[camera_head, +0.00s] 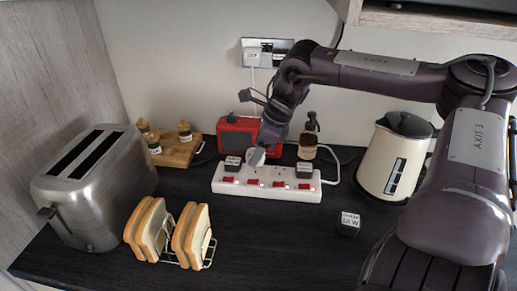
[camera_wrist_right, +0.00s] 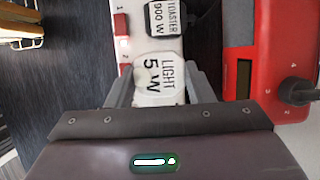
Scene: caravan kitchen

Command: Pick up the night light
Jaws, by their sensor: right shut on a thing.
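The night light (camera_wrist_right: 158,75) is a small white rounded piece labelled "LIGHT 5 W". It sits between the two grey fingers of my right gripper (camera_wrist_right: 160,92), which is shut on it. In the head view the night light (camera_head: 257,157) is at the white power strip (camera_head: 268,190), over its left half. I cannot tell whether it is still seated in a socket. My right gripper (camera_head: 262,149) reaches down to it from above, and its fingertips are partly hidden. My left gripper is not in view.
A black toaster plug (camera_head: 232,163) and another black plug (camera_head: 304,170) are on the strip. A red radio-like box (camera_head: 236,133) stands close behind. A loose black plug (camera_head: 348,223), kettle (camera_head: 396,158), toaster (camera_head: 95,185) and bread rack (camera_head: 207,255) stand around. The front middle counter is clear.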

